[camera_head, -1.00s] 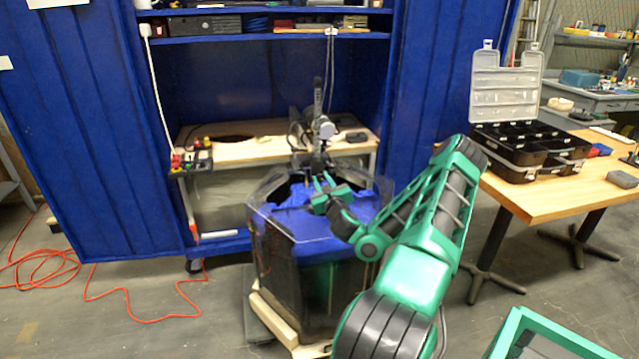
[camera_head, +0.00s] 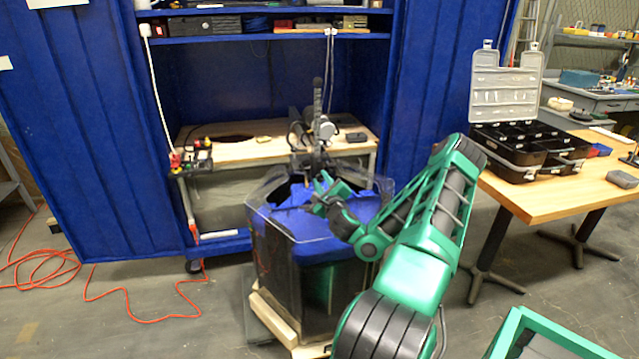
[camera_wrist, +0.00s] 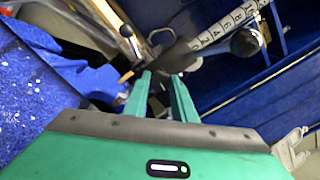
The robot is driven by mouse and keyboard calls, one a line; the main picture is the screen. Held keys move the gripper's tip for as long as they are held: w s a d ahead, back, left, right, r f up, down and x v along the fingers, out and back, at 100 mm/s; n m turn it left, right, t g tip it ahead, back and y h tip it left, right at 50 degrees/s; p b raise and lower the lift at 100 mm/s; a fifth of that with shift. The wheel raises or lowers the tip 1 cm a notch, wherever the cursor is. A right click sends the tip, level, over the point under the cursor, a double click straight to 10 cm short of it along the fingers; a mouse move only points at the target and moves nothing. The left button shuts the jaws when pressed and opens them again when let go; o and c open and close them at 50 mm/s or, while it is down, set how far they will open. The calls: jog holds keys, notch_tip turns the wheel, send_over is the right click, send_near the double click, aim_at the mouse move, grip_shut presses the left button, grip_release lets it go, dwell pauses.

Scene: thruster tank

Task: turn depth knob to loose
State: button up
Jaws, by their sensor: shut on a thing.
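My gripper (camera_head: 322,182) reaches over the tank to the lower part of the thruster mount. In the wrist view, my gripper's two green fingers (camera_wrist: 161,76) are closed in on a dark part, which I take to be the depth knob (camera_wrist: 172,58). Their tips hide much of it, and its turn angle cannot be read. The thruster's dark upright shaft (camera_head: 317,100) stands behind the tank, with a round grey part (camera_head: 326,130) beside it. A numbered scale strip (camera_wrist: 222,28) runs diagonally near the fingertips in the wrist view.
The clear-walled tank (camera_head: 286,285) with blue inside is just below my gripper. A wooden bench (camera_head: 255,150) stands behind it in the blue cabinet (camera_head: 80,140). A table (camera_head: 550,200) with an open organizer case (camera_head: 515,150) is at right. An orange cable (camera_head: 140,318) lies on the floor.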

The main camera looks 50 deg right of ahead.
aim_at(321, 180)
jog(key=o, duration=1)
jog(key=shift+o, duration=0.2)
jog(key=shift+s, duration=0.1)
jog(key=shift+s+a+f, duration=0.25)
jog(key=shift+s+a, duration=0.15)
jog(key=shift+s, duration=0.2)
jog(key=shift+s+a+r, duration=0.2)
jog(key=shift+s+a, duration=0.1)
jog(key=shift+s, duration=0.3)
jog(key=shift+s+a+f, duration=0.1)
jog(key=shift+s+a, duration=0.2)
jog(key=shift+s, duration=0.05)
jog(key=shift+v, duration=3.45)
